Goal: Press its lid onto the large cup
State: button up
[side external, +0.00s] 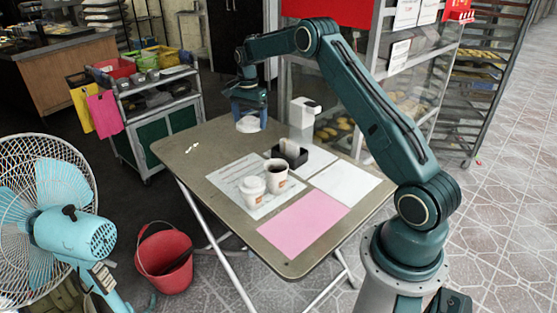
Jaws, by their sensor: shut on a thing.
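A white paper cup (276,179) with an open top and dark liquid inside stands upright on a printed sheet on the table. A second white cup (252,193) with a white lid on it stands just to its left and nearer. The open cup looks like the large one. My gripper (249,122) is at the far end of the table, low over the top, well behind the cups. Its fingers are shut on a white round lid (248,125). I cannot tell whether the lid touches the table.
A black holder (290,153) stands just behind the open cup. The printed sheet (228,174), white sheets (345,184) and a pink sheet (302,223) lie on the table (195,158). Small white bits (191,148) lie at the left edge. A glass case stands behind.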

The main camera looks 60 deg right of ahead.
jog(key=shift+s, duration=0.15)
dwell(0.3)
jog(key=s+a+f+m, duration=0.1)
jog(key=s+a, duration=0.1)
jog(key=s, duration=0.3)
jog(key=s+a+f+m, duration=0.1)
jog(key=s+m, duration=0.1)
jog(key=s, duration=0.4)
jog(key=shift+s+a+f+m, duration=0.25)
jog(key=shift+a+f+m, duration=0.05)
jog(key=shift+a, duration=0.05)
jog(key=shift+f, duration=0.2)
jog(key=shift+f, duration=3)
jog(key=shift+f, duration=0.15)
dwell(0.4)
jog(key=o, duration=0.8)
